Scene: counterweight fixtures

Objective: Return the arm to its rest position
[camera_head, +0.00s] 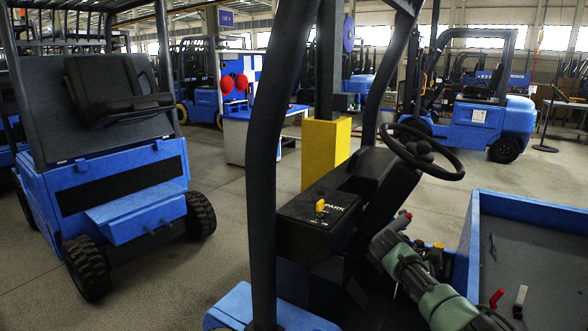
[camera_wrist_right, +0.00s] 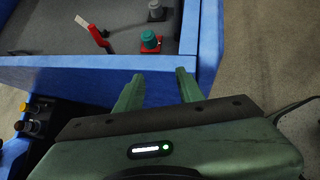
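My right gripper (camera_wrist_right: 159,78) shows in the right wrist view with its two green fingers apart and nothing between them. Its fingertips are over or beside the blue wall of a tray-like bed (camera_wrist_right: 100,75); I cannot tell whether they touch it. In the head view a green-grey arm of mine comes in at the bottom right, beside the black console (camera_head: 318,212) marked PARK and below the steering wheel (camera_head: 421,152). Its fingers are not clear there. My left gripper is not in view.
The blue-walled bed (camera_head: 530,205) at the right holds a red-handled lever (camera_head: 497,298); in the wrist view it also holds a green-topped red knob (camera_wrist_right: 151,40). A dark box with buttons (camera_wrist_right: 35,122) is at the left. A dark post (camera_head: 268,150) crosses the head view.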

